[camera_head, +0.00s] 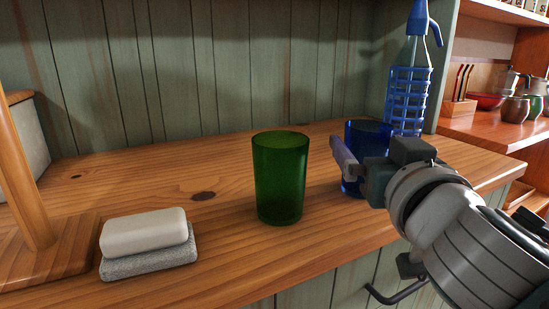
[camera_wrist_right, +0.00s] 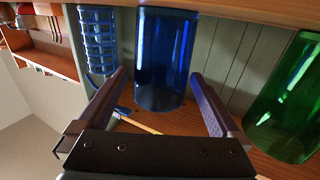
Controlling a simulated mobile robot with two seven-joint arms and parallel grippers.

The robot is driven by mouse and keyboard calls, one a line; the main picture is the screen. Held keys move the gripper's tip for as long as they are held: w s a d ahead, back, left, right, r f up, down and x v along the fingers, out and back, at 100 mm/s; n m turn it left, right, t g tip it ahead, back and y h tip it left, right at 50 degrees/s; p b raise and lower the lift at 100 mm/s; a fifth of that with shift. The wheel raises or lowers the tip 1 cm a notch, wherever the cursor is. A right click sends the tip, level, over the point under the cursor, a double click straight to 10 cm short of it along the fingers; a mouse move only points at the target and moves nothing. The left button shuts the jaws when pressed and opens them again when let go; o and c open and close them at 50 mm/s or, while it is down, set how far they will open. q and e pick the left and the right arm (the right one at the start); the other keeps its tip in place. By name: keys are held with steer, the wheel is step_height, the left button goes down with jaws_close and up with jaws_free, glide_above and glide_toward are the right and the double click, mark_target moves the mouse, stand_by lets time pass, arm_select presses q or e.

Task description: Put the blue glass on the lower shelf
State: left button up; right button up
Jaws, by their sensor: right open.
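The blue glass (camera_head: 367,138) stands upright on the wooden counter (camera_head: 210,225), right of the green glass (camera_head: 280,178). My right gripper (camera_head: 352,166) is in front of it and hides part of it. In the right wrist view, the blue glass (camera_wrist_right: 165,60) shows at the opening between the spread fingers (camera_wrist_right: 158,78), which are not closed on it. I cannot tell whether either finger touches it. At the right, a lower wooden shelf (camera_head: 480,132) holds pots and a red bowl, with an upper shelf (camera_head: 505,12) above. My left gripper is not seen.
A soap bar (camera_head: 143,231) on a grey sponge (camera_head: 150,262) and a wooden stand (camera_head: 50,262) are at the left.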

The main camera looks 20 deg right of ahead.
steer(key=shift+x, duration=0.85)
steer(key=shift+c, duration=0.4)
jaws_close()
